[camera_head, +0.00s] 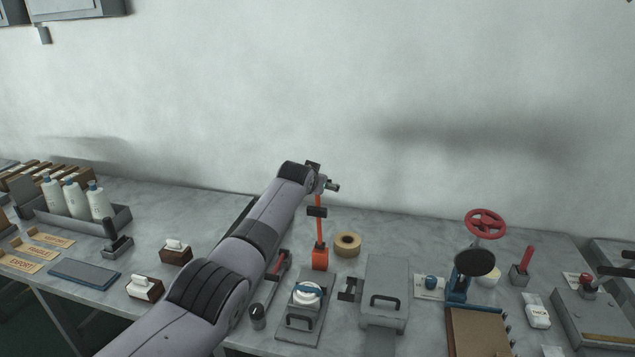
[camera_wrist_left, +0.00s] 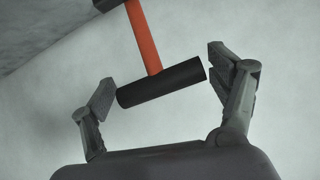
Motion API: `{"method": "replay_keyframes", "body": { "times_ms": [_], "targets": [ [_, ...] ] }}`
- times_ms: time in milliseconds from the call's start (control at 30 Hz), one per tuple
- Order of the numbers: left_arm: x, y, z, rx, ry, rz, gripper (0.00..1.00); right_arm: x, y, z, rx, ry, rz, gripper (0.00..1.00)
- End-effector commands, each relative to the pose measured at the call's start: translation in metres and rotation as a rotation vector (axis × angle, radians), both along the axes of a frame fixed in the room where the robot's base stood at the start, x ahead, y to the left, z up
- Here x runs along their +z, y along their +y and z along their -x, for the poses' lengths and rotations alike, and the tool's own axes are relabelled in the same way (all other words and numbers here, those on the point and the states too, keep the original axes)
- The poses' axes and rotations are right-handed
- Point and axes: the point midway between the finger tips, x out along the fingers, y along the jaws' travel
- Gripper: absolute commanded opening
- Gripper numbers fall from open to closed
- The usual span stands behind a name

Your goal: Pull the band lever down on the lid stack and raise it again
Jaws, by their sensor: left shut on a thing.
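The band lever is an orange-red rod (camera_head: 320,228) standing roughly upright from an orange base (camera_head: 320,259) behind the lid stack. It carries a black collar (camera_head: 317,211). In the left wrist view the rod (camera_wrist_left: 145,40) ends in a black cross handle (camera_wrist_left: 160,83). My left gripper (camera_head: 322,184) is at the top of the lever. The lid stack (camera_head: 307,296), white with a blue band, sits on a grey plate in front of the lever. My right gripper is out of view.
A tape roll (camera_head: 347,243) lies just right of the lever base. A grey box with a handle (camera_head: 386,300) and a press with a red wheel (camera_head: 485,223) stand further right. My left arm covers part of the bench. The wall is behind.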

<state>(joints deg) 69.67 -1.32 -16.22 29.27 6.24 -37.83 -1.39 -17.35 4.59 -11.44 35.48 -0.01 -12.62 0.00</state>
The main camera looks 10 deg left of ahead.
Motion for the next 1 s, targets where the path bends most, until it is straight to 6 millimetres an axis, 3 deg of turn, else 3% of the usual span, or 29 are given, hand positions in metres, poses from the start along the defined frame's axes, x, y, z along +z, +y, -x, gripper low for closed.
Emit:
{"method": "replay_keyframes", "body": {
  "times_ms": [33, 67, 200, 300, 733, 1000],
  "targets": [
    [0.001, 0.002, 0.000, 0.003, -0.003, 0.001, 0.32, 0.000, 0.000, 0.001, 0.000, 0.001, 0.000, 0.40],
    [0.001, 0.002, 0.000, 0.003, -0.003, 0.001, 0.83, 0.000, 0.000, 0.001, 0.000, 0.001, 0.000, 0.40],
    [0.001, 0.002, 0.000, 0.002, -0.002, 0.000, 0.92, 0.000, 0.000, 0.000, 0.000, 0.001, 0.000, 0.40],
    [0.001, 0.001, 0.000, 0.002, -0.002, 0.000, 0.97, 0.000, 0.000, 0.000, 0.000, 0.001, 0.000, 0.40],
    [0.002, 0.000, 0.002, -0.001, -0.003, 0.000, 0.97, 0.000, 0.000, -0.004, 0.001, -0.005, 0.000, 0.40],
    [0.010, 0.002, 0.019, 0.000, -0.002, -0.001, 0.97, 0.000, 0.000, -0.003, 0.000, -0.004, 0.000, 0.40]
  ]
}}
